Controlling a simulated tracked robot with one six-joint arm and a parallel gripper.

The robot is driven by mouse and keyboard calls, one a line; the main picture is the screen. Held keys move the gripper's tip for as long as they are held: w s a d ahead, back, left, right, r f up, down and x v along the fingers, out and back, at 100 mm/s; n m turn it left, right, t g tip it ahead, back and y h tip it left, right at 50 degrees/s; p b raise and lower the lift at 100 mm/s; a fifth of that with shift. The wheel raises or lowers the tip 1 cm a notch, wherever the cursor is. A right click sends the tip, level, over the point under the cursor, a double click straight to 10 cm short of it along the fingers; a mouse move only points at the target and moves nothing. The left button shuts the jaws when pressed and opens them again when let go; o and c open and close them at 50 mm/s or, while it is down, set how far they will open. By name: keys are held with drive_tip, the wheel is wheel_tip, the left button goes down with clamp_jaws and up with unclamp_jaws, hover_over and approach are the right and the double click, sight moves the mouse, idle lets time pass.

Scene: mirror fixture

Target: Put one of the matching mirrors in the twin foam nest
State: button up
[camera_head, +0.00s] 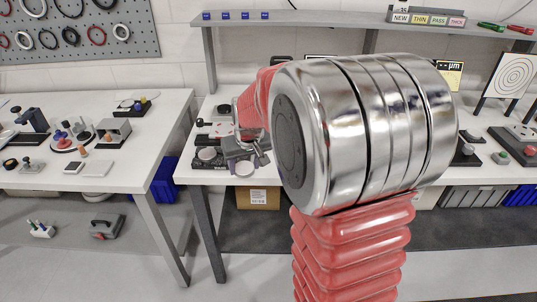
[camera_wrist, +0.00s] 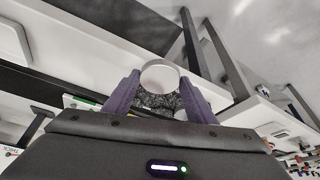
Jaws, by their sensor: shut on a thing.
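My gripper (camera_wrist: 160,80) shows in the wrist view with its two purple fingers on either side of a round, pale mirror (camera_wrist: 160,72), shut on it. The mirror's face is plain and bright, with a thin rim. In the head view, my gripper (camera_head: 262,159) is over the bench, left of my large arm joint, which hides part of the bench. Just left of it, a dark block (camera_head: 200,164) bears a pale round disc (camera_head: 207,154). Another pale disc (camera_head: 244,168) lies below the gripper. I cannot tell which piece is the twin foam nest.
A left table (camera_head: 120,178) carries several small instruments. A target board (camera_head: 514,76) stands at right. A cardboard box (camera_head: 258,197) and blue bins (camera_head: 165,182) are under the bench.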

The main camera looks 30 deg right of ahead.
drive_tip(key=w+a+f+n, duration=0.1)
drive_tip(key=a+f, duration=0.2)
drive_tip(key=a, duration=0.5)
drive_tip(key=w+a+f+n+y, duration=0.1)
drive_tip(key=a+f, duration=0.3)
drive_tip(key=a, duration=0.4)
drive_tip(key=shift+w+a+n, duration=0.15)
drive_tip(key=shift+n, duration=0.15)
drive_tip(key=shift+f, duration=0.1)
